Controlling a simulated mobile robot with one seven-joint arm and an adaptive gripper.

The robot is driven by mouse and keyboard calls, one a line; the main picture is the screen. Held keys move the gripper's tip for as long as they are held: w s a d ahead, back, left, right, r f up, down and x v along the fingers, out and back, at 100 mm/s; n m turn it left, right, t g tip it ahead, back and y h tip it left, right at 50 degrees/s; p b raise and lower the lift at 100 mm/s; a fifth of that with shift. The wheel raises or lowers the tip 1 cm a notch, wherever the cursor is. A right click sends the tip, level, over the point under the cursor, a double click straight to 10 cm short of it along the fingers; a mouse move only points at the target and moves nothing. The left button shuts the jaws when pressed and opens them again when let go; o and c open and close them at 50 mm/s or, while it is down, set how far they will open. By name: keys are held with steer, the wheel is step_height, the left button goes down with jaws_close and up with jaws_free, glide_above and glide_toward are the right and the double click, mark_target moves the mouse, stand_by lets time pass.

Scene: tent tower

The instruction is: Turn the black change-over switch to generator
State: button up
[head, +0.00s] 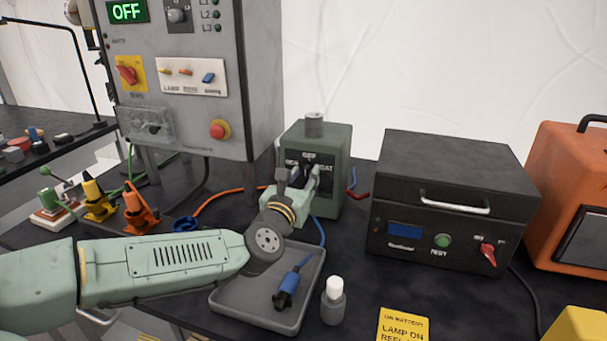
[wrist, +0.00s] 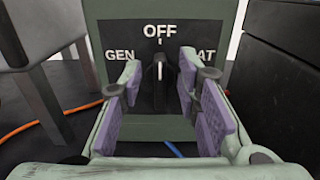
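The black change-over switch (wrist: 160,72) is on the front of a green box (head: 334,143). Its handle points straight up at OFF in the wrist view, with GEN to its left and a partly covered label ending in AT to its right. My gripper (wrist: 160,100) is open in front of the switch, with one purple-padded finger on each side of the handle. There is a gap between each pad and the handle. In the head view my gripper (head: 300,180) hides much of the switch.
A grey cabinet (head: 190,110) with an OFF display stands left of the green box. A black box (head: 450,165) with a handle stands close on the right.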

steer(key=shift+c, duration=0.6)
jaws_close()
